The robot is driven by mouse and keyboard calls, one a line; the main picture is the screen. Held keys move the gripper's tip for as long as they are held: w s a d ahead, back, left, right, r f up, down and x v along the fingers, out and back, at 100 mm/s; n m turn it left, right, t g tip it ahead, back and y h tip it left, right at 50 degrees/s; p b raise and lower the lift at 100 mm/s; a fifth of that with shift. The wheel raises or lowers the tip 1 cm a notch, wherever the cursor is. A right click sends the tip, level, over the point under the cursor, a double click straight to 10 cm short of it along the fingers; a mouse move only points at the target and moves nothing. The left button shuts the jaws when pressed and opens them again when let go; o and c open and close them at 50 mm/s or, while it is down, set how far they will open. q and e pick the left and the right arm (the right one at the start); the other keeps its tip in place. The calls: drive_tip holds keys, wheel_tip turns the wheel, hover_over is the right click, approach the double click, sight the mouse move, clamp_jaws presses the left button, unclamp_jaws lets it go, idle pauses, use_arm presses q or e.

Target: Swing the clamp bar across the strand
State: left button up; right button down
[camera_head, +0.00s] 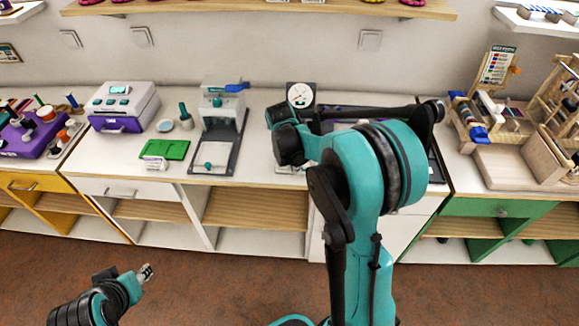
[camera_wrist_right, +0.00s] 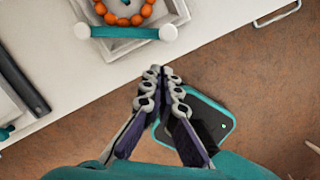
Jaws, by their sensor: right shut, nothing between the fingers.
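In the right wrist view, a strand of orange beads (camera_wrist_right: 126,19) curves in a pale square tray (camera_wrist_right: 100,48) at the top edge, partly cut off. In the head view my right arm hides that gripper and most of the tray (camera_head: 291,168). My left gripper (camera_head: 146,272) is low at the left, far from the counter; its fingers are too small to judge.
On the counter stand a dial gauge (camera_head: 301,95), a grey press-like stand (camera_head: 218,140), a green board (camera_head: 164,150) and a white and purple box (camera_head: 123,106). Wooden racks (camera_head: 545,145) stand at the right. In the wrist view, a dark bar-shaped thing (camera_wrist_right: 25,85) lies left of the gripper.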

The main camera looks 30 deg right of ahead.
sight(303, 171)
drive_tip(key=shift+w+d+f+b, duration=0.15)
drive_tip(key=shift+w+d, duration=0.1)
drive_tip(key=shift+d, duration=0.35)
drive_tip(key=shift+w+d+f+b, duration=0.15)
drive_tip(key=shift+w+d, duration=0.05)
drive_tip(key=shift+d, duration=0.4)
use_arm(q)
drive_tip(key=shift+f, duration=0.4)
drive_tip(key=shift+d, duration=0.15)
use_arm(e)
drive_tip(key=shift+d+r, duration=0.1)
use_arm(q)
drive_tip(key=shift+w+d+r, duration=0.1)
drive_tip(key=shift+d, duration=0.15)
use_arm(e)
drive_tip(key=shift+w+d+n, duration=0.1)
drive_tip(key=shift+d+n, duration=0.2)
drive_tip(key=shift+n, duration=0.1)
